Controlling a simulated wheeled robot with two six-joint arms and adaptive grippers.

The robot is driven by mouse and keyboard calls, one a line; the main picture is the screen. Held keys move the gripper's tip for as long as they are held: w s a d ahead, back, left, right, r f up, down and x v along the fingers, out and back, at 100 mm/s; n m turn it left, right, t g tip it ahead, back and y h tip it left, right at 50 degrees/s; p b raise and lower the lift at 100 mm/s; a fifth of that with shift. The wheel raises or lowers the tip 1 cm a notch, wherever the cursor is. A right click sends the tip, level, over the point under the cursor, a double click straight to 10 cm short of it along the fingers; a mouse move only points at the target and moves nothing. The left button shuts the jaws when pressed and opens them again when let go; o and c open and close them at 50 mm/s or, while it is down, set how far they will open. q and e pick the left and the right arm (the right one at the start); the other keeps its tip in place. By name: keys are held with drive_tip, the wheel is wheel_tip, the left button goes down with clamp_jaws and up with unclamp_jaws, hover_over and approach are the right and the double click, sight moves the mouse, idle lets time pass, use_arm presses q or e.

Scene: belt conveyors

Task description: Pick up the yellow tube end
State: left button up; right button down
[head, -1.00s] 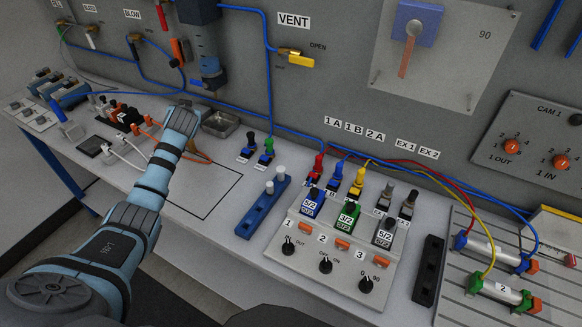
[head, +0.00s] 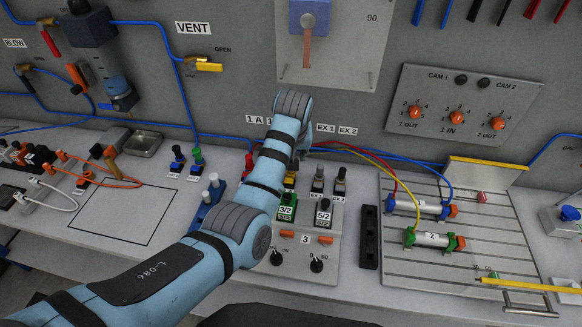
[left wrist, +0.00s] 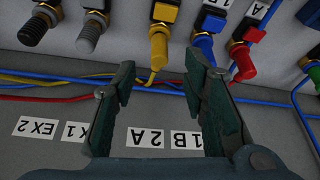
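The yellow tube end is a yellow elbow fitting (left wrist: 158,46) on its port in the left wrist view, just beyond and between my left gripper's fingertips (left wrist: 158,74). The left gripper is open and appears empty, its two dark fingers on either side of the yellow tube's line. In the head view my left arm reaches over the valve panel, and its wrist hides the gripper and most of the fitting. A yellow part (head: 290,179) shows below the wrist. The yellow tube (head: 412,202) runs right to cylinder 2 (head: 432,240). My right gripper is not in view.
In the left wrist view a blue fitting (left wrist: 204,48) and a red fitting (left wrist: 243,62) stand right of the yellow one; a grey fitting (left wrist: 90,33) stands left. Red and blue tubes cross close behind. The outlined bench square (head: 120,212) is clear.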

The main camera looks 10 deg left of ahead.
use_arm(q)
drive_tip(key=b+x, duration=0.1)
drive_tip(key=x, duration=0.3)
drive_tip(key=shift+s+d+f, duration=0.1)
drive_tip(key=shift+d+f, duration=0.05)
drive_tip(key=shift+f, duration=0.25)
clamp_jaws()
wheel_tip(320, 180, up, 7)
drive_tip(key=shift+r+p, duration=0.25)
drive_tip(key=shift+p, duration=0.1)
drive_tip(key=s+a, duration=0.4)
drive_tip(key=a, duration=0.4)
drive_tip(key=s+a, duration=0.4)
drive_tip(key=a, duration=0.4)
drive_tip(key=shift+s+f, duration=0.2)
drive_tip(key=shift+s, duration=0.1)
drive_tip(key=shift+d, duration=0.1)
